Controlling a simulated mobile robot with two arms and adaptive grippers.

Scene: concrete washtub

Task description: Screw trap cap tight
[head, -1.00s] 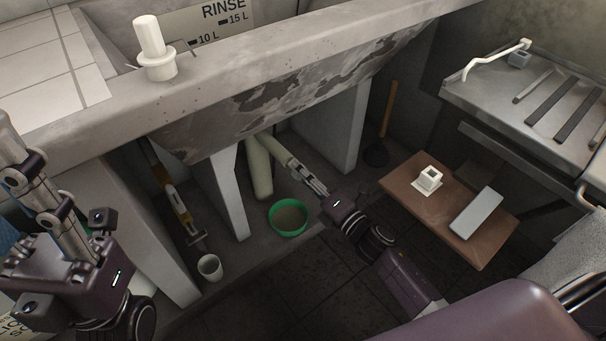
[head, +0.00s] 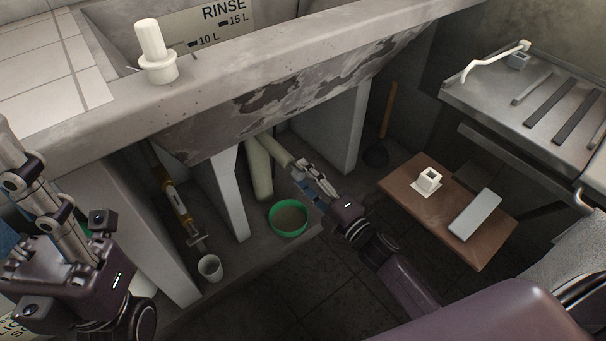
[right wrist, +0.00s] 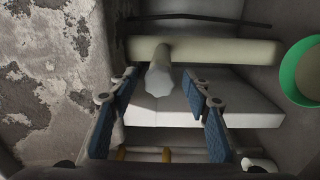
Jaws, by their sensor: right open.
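Under the tub, a cream drain pipe (head: 260,172) has a side branch (head: 275,151) pointing toward my right gripper (head: 312,178). In the right wrist view, the branch ends in a pale faceted cap (right wrist: 158,82), in front of the long pipe (right wrist: 225,52). The cap lies between the spread blue-padded fingers of my right gripper (right wrist: 160,92), with a gap on each side. How far the cap is screwed in cannot be told. My left gripper (head: 22,165) is at the left edge, fingers upward, away from the pipe; its fingertips are partly out of frame.
A green bowl (head: 288,217) stands on the floor below the pipe, with a white cup (head: 210,267) to its left. Concrete supports (head: 228,190) flank the pipe. A brown board (head: 450,233) lies at right. The mottled tub wall (right wrist: 50,70) is close to the right gripper.

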